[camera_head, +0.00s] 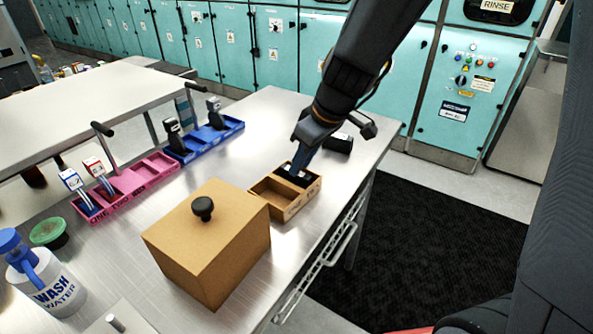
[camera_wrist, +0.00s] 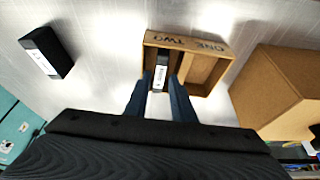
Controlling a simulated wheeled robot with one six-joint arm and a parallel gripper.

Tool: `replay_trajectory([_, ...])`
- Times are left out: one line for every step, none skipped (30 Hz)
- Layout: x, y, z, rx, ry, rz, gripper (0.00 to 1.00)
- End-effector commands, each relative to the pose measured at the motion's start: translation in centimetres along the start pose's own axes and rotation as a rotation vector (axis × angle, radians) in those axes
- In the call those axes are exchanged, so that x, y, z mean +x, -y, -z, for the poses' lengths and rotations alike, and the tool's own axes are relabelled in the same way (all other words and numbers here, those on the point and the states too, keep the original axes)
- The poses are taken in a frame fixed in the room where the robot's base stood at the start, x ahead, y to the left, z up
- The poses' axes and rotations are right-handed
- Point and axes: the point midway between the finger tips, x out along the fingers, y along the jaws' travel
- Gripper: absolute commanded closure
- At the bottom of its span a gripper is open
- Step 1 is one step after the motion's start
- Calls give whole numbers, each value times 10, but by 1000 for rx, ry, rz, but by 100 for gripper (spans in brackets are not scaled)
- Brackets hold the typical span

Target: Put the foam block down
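My gripper (camera_head: 301,162) reaches down into a wooden two-compartment box (camera_head: 287,208) from above. In the wrist view its fingers (camera_wrist: 162,84) stand on both sides of a dark block with a white label (camera_wrist: 160,76), which I take for the foam block, and look shut on it. The block is in the left compartment of the box (camera_wrist: 190,42) in that view, on the side marked TWO. The other compartment is empty. The fingers partly hide the block, and I cannot tell whether it touches the compartment floor.
A brown box with a black knob (camera_head: 207,245) stands close beside the wooden box. A separate black block (camera_head: 338,143) lies on the table behind it. Pink (camera_head: 135,178) and blue (camera_head: 212,138) trays with modules are at the left. A wash water bottle (camera_head: 45,285) stands front left.

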Motion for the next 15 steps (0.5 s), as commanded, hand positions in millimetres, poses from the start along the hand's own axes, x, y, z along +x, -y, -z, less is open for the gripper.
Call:
replay_trajectory([-10, -1, 1, 0, -4, -3, 77])
replay_trajectory([-16, -1, 1, -2, -4, -3, 77])
replay_trajectory([-23, -1, 1, 0, -4, -3, 77])
replay_trajectory([-28, -1, 1, -2, -3, -4, 77])
replay_trajectory([-33, -1, 1, 0, -3, -3, 77])
replay_trajectory([-39, -1, 1, -2, -4, -3, 77])
replay_trajectory([-44, -1, 1, -1, -3, -2, 77])
replay_trajectory([-48, -1, 1, 0, -3, -3, 77])
replay_trajectory([-53, -1, 0, -1, -2, -3, 77])
replay_trajectory([-56, -1, 0, -1, -2, -2, 77])
replay_trajectory([-59, -1, 0, 0, -2, -2, 77])
replay_trajectory([-63, -1, 1, 1, -3, -2, 77])
replay_trajectory([-65, 0, 0, 1, -2, -1, 77])
replay_trajectory([-67, 0, 0, 0, -1, -1, 77])
replay_trajectory([-69, 0, 0, 0, 0, -1, 77])
